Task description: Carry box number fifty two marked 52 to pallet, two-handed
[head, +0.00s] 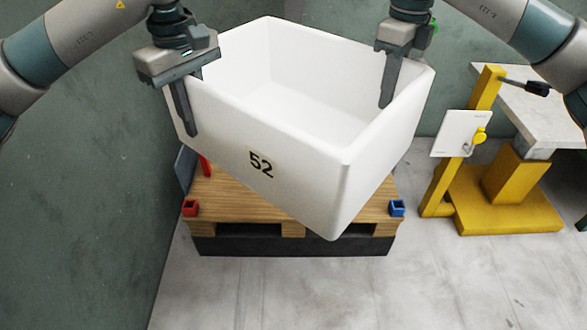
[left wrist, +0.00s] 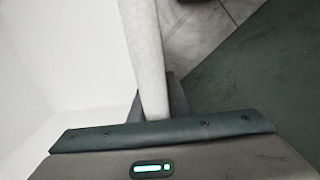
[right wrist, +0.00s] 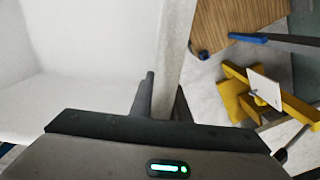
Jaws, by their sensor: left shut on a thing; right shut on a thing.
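The white open box marked 52 (head: 262,190) is in the middle of the head view, turned at an angle over the wooden pallet (head: 225,200). The box looks empty. My left gripper (head: 188,115) is shut on its left wall, one finger outside. My right gripper (head: 387,85) is shut on its right wall, one finger inside. The left wrist view shows the gripped wall (left wrist: 147,60) running between the fingers. The right wrist view shows the box interior (right wrist: 85,45) and part of the pallet (right wrist: 225,25). The box hides most of the pallet; whether they touch I cannot tell.
The pallet has a red corner piece (head: 190,208) at front left and a blue one (head: 397,208) at front right. A yellow stand (head: 505,205) with a pale tabletop is at right. A green wall (head: 80,200) is close on the left. The front floor (head: 300,290) is clear.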

